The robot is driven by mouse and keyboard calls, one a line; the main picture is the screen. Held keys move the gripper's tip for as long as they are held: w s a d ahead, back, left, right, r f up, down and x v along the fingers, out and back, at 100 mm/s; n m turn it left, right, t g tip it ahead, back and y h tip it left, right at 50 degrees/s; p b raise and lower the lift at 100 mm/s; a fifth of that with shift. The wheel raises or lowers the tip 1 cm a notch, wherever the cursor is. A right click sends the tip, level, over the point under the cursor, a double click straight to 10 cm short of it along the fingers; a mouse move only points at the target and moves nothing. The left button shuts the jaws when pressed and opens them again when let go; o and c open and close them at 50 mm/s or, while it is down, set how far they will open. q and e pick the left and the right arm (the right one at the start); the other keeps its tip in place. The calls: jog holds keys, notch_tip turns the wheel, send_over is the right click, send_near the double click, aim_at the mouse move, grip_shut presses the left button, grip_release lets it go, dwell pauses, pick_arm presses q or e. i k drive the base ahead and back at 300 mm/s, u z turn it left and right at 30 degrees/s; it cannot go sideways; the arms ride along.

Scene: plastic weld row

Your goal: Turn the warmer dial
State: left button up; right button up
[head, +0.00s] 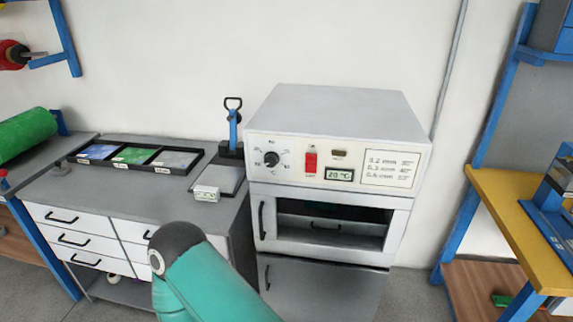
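The warmer (330,112) is a light grey box cabinet against the back wall. Its black dial (271,159) sits at the left of the front panel, with a printed temperature scale around it. A red switch (310,161) and a small display (339,174), which seems to read 20 °C, are to the right of the dial. A teal arm link of mine with a dark joint rises at the bottom, in front of the drawers and below the dial. Neither gripper shows in the head view.
A drawer bench (62,193) left of the warmer holds a black tray (187,172) of coloured sheets, a small white box (206,193) and a blue-handled press (233,130). A yellow-topped bench (525,222) stands right. Grey floor shows between it and the warmer.

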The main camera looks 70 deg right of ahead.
aim_at(271, 159)
jog(key=z, duration=1.2)
jog(key=k, duration=0.5)
jog(key=u, duration=0.05)
jog(key=i, duration=0.5)
jog(key=u, duration=0.1)
